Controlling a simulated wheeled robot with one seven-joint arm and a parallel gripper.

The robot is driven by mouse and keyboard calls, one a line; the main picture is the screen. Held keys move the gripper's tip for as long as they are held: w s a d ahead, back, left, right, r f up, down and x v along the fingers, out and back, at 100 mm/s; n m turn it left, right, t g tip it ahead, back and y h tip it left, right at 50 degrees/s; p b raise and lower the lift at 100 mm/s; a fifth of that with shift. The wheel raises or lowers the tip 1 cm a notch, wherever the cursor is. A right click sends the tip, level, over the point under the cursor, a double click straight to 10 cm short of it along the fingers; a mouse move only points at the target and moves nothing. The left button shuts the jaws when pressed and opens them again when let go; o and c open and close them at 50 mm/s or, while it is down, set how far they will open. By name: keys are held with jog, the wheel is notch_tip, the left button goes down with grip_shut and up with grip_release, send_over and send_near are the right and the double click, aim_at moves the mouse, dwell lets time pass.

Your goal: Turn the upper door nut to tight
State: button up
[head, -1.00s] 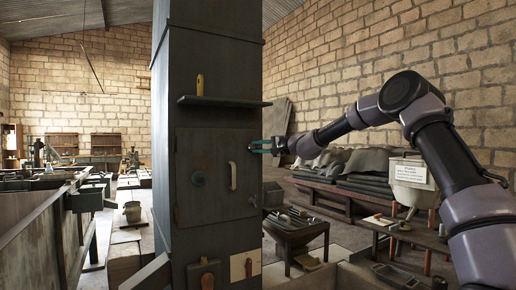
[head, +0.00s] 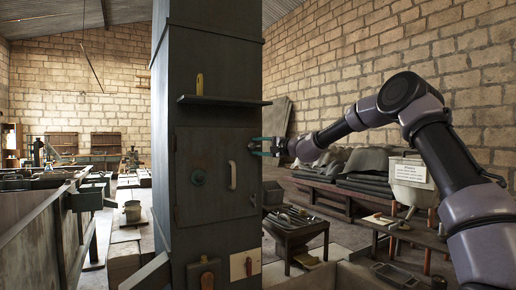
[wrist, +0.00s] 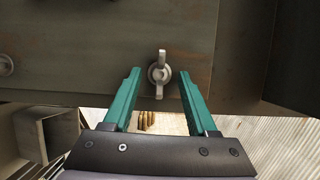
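A pale metal wing nut (wrist: 159,73) shows in the wrist view on a dark metal face. Its two wings point up and down in that picture. My gripper (wrist: 160,76) is open, with one teal finger on each side of the nut and a gap on both sides. In the head view my gripper (head: 256,147) is at the right edge of the cabinet door (head: 215,210). I cannot make out the nut in the head view. Whether the fingertips reach the nut's depth is unclear.
The door carries a pale handle (head: 232,176) and a round knob (head: 198,178). A shelf (head: 222,101) with a yellow-handled tool (head: 200,84) juts out above. A bench of metal parts (head: 292,222) stands lower right.

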jog(key=v, duration=1)
jog(key=shift+s+d, duration=0.25)
jog(key=shift+d, duration=0.1)
jog(key=shift+s, duration=0.1)
jog(key=s+d+n+g+h, duration=0.3)
jog(key=s+n+g+h, duration=0.15)
jog(key=s, duration=1.55)
jog(key=s+d+f+m+t+h, duration=0.1)
jog(key=s+d+f+h, duration=0.2)
jog(key=s+d, duration=0.7)
jog(key=s+d+f+m+h, duration=0.1)
jog(key=s+d+h, duration=0.4)
jog(key=s+d, duration=0.5)
jog(key=s+f, duration=0.1)
jog(key=s, duration=0.2)
jog(key=shift+s+f+t, duration=0.35)
jog(key=shift+s+f, duration=0.05)
